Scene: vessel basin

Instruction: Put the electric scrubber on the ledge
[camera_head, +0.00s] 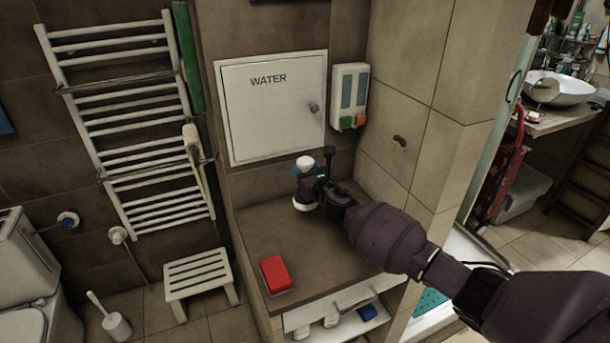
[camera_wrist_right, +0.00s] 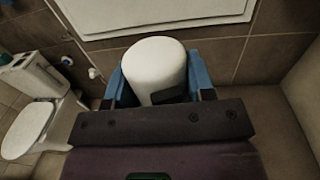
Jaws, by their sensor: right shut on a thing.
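My right gripper (camera_head: 308,184) is shut on the electric scrubber. The scrubber's white top (camera_head: 304,162) shows above the fingers, and its pale lower end shows below them. The scrubber looks roughly upright over the back of the brown tiled ledge (camera_head: 290,242); I cannot tell whether it touches the surface. In the right wrist view the white rounded body of the scrubber (camera_wrist_right: 155,65) sits between the blue fingers of the right gripper (camera_wrist_right: 158,88). The fingers and wrist hide part of it. My left gripper is not in view.
A red block (camera_head: 275,272) lies at the ledge's front left. A white WATER panel (camera_head: 270,108) and a soap dispenser (camera_head: 349,95) are on the walls behind. A small stool (camera_head: 198,272) stands left of the ledge. The ledge's middle is clear.

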